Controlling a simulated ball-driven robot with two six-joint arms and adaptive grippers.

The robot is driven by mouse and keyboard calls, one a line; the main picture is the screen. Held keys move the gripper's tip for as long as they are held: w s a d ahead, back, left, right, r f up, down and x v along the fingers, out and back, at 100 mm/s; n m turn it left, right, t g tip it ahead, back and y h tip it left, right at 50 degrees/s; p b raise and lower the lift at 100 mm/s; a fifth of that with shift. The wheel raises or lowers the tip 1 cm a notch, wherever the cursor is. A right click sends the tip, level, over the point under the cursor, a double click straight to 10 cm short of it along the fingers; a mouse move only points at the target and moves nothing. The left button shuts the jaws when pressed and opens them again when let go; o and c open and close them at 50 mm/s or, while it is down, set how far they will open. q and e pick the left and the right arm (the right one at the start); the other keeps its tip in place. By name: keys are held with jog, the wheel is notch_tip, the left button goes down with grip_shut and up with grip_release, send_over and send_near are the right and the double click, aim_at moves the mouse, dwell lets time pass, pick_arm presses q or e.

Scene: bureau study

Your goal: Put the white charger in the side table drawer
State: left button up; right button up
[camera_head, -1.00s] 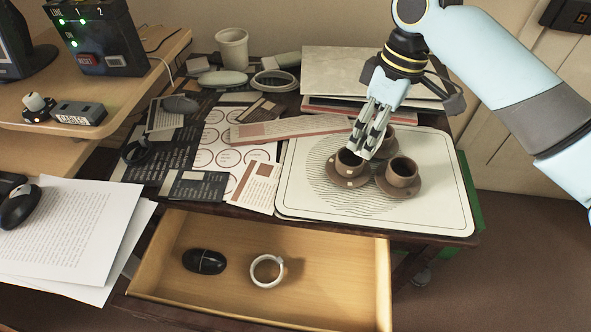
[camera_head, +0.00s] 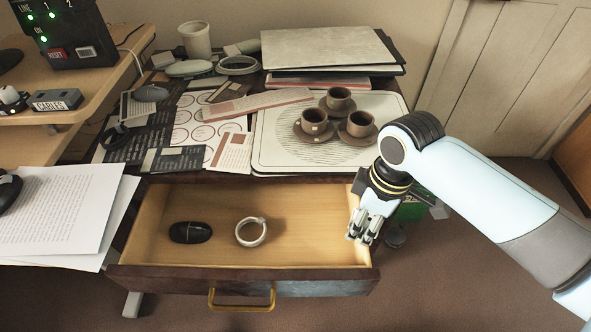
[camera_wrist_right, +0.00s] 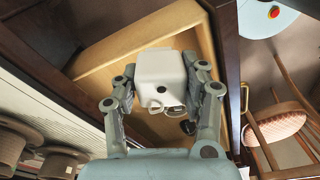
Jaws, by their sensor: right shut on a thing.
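The white charger (camera_wrist_right: 160,72) is a boxy white block held between the two fingers of my right gripper (camera_wrist_right: 160,82) in the right wrist view. In the head view my right gripper (camera_head: 363,232) points down at the right side of the open side table drawer (camera_head: 310,236); the charger is hidden or too small to tell there. The drawer is pulled out, with pale wood inside and a brass handle. It holds a black mouse (camera_head: 190,232) and a white ring-shaped coil (camera_head: 251,231). The left gripper is not in view.
Brown cups on saucers (camera_head: 314,122) stand on a white tray (camera_head: 270,155) on the table top behind the drawer. Papers and a white cup (camera_head: 195,40) lie and stand further left. The right half of the drawer floor is bare.

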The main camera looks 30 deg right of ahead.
jog(key=w+a+f+b, duration=0.1)
jog(key=w+f, duration=0.1)
jog(key=w+a+f, duration=0.2)
jog(key=w, duration=0.1)
jog(key=w+a+f+b, duration=0.1)
jog(key=w+f, duration=0.1)
jog(key=w, duration=0.1)
jog(key=shift+w+a+b, duration=0.15)
jog(key=shift+a+b, duration=0.2)
jog(key=shift+w+a+f, duration=0.1)
jog(key=shift+w+a, duration=0.05)
jog(key=shift+w, duration=0.15)
jog(key=shift+w+f, duration=0.1)
jog(key=shift+f, duration=0.4)
notch_tip(320, 180, down, 3)
jog(key=shift+f+b, duration=0.1)
jog(key=shift+b, duration=0.75)
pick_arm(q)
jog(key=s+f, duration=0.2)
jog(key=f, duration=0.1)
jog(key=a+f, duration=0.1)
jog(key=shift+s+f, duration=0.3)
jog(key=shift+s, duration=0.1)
pick_arm(e)
jog(key=o, duration=1.2)
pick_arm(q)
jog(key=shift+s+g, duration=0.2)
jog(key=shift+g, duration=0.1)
